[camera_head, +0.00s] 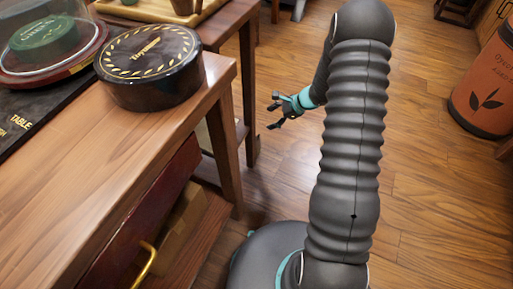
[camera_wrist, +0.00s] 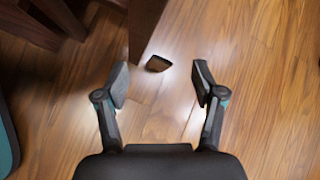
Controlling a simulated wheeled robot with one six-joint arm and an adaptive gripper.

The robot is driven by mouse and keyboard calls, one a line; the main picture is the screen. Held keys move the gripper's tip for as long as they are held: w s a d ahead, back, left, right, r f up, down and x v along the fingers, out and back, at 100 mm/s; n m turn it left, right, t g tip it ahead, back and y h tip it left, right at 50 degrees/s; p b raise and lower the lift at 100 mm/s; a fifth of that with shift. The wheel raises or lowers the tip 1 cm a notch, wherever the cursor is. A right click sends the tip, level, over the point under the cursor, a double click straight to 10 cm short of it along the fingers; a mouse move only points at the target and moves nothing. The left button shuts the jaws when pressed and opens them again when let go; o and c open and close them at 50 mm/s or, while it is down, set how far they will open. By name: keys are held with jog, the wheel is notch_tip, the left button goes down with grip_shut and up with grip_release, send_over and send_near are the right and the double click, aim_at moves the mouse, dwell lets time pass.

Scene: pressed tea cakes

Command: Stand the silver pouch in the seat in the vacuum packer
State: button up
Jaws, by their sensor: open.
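My gripper (camera_head: 278,107) hangs over the wooden floor, to the right of the table legs in the head view. In the wrist view my gripper (camera_wrist: 160,84) has its two fingers spread wide apart with nothing between them. Below it are floorboards and the foot of a wooden leg. I see neither the silver pouch nor the vacuum packer in either view.
A wooden table (camera_head: 75,175) at left bears a round black tin (camera_head: 150,68), a glass-domed dish (camera_head: 50,40) and a dark mat (camera_head: 30,115). A drawer (camera_head: 150,220) is below. An orange bin (camera_head: 485,85) stands far right. Open floor (camera_head: 430,180) lies right.

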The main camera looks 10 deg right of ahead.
aim_at(258, 142)
jog(key=d+f+m+t+p, duration=0.1)
jog(key=d+f+m, duration=0.15)
jog(key=f, duration=0.45)
jog(key=d+f+m, duration=0.2)
jog(key=f+m, duration=0.1)
jog(key=f, duration=0.4)
jog(key=shift+w+r+x, duration=0.1)
jog(key=shift+w+x, duration=0.05)
jog(key=shift+x, duration=2.25)
jog(key=shift+w+r+x, duration=0.1)
jog(key=shift+x, duration=2.3)
jog(key=shift+w+r+x, duration=0.1)
jog(key=shift+w+x, duration=0.05)
jog(key=shift+x, duration=2.25)
jog(key=c, duration=0.6)
